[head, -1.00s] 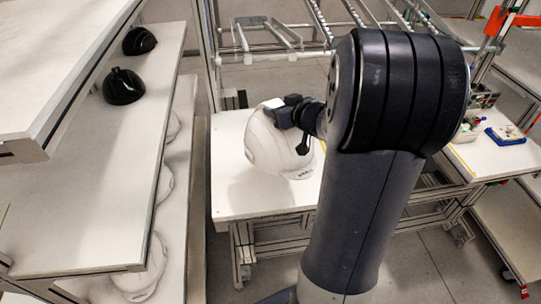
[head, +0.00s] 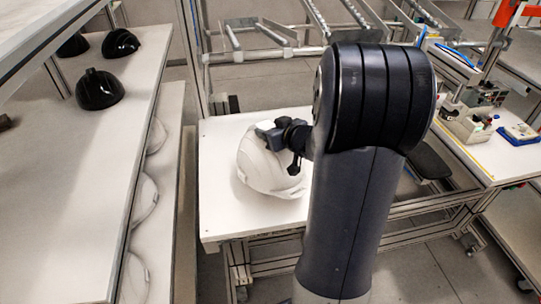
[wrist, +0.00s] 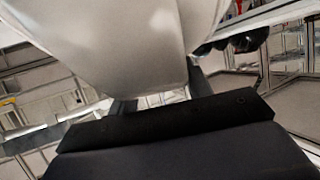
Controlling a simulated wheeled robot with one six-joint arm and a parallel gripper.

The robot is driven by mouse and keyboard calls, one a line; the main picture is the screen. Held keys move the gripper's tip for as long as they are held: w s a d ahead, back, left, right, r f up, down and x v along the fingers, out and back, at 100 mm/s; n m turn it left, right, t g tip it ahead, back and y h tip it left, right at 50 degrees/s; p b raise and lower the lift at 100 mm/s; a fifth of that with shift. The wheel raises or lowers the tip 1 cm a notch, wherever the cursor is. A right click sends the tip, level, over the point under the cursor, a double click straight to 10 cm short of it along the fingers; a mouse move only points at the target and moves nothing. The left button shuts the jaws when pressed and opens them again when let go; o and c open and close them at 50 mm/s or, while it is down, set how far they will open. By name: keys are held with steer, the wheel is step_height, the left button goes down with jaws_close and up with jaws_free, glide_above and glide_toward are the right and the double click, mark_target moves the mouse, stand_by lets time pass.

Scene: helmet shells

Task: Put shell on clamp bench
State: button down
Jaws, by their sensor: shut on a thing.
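The white helmet shell (head: 265,168) is at my gripper (head: 283,133) in the head view, above or on the white-topped bench (head: 222,225). I cannot tell whether the shell touches the top. My gripper is shut on the shell near its upper edge; the fingertips are mostly hidden. In the wrist view the shell (wrist: 120,40) fills the upper middle, beyond my dark gripper body. My arm covers the right part of the bench in the head view.
At left, a shelf (head: 60,160) holds black shells (head: 99,89), with white shells (head: 143,198) on a lower level. A metal frame (head: 260,45) stands behind the bench. At right, a second worktop (head: 490,160) carries a blue tray (head: 519,134) and fixtures. The bench's front left is bare.

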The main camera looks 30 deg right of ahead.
steer(key=shift+f+b, duration=0.6)
steer(key=shift+f, duration=1.95)
steer(key=shift+f, duration=0.2)
steer(key=c, duration=0.7)
jaws_free()
steer(key=shift+r, duration=0.25)
steer(key=p+v, duration=0.1)
steer(key=v, duration=1.1)
steer(key=shift+s+f+p, duration=0.1)
steer(key=shift+p, duration=0.25)
